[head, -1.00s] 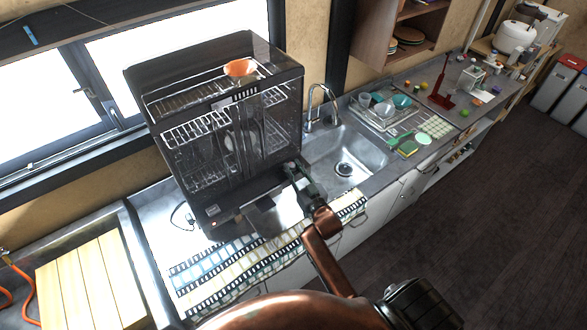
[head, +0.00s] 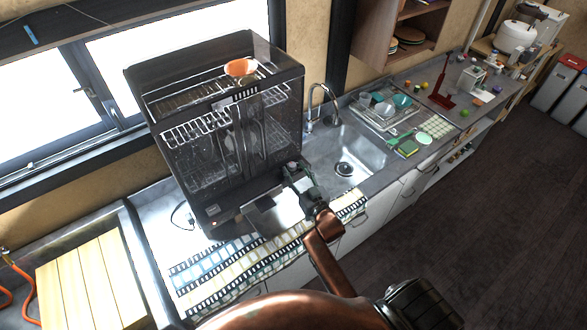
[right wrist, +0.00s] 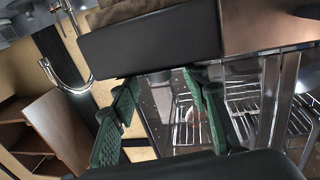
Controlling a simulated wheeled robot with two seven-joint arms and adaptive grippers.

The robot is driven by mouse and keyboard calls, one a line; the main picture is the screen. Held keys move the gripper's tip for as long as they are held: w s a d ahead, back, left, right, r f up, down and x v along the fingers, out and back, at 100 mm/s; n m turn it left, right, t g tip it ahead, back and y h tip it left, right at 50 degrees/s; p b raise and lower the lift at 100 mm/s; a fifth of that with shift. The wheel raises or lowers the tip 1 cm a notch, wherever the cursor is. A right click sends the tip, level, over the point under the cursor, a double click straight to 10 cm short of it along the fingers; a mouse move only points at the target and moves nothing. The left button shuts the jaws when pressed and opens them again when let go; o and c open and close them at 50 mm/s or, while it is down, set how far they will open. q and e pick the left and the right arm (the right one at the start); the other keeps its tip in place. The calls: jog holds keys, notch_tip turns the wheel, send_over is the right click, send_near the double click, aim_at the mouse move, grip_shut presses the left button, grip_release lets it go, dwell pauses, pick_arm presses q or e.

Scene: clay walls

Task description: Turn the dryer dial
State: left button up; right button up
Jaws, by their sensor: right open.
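The dish dryer (head: 215,135) is a tall dark cabinet with clear panels and wire racks inside, standing on the counter left of the sink. A label and a small orange light (head: 214,223) show low on its front. I cannot make out the dial in either view. My right gripper (head: 291,168) is at the dryer's lower right front corner, partly hidden by its own wrist. In the right wrist view its two green fingers (right wrist: 160,82) are apart with nothing seen held between them. The dryer's racks (right wrist: 195,115) show behind them. My left gripper is out of view.
The sink (head: 350,155) and faucet (head: 322,100) are just right of the dryer. An orange bowl (head: 240,68) shows at the dryer's top. A film-strip-patterned mat (head: 235,268) lies in front. A dish rack (head: 385,107) stands beyond the sink.

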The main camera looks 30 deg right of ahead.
jog(key=s, duration=1)
jog(key=shift+s+a, duration=0.3)
jog(key=shift+a, duration=0.15)
jog(key=shift+f, duration=0.1)
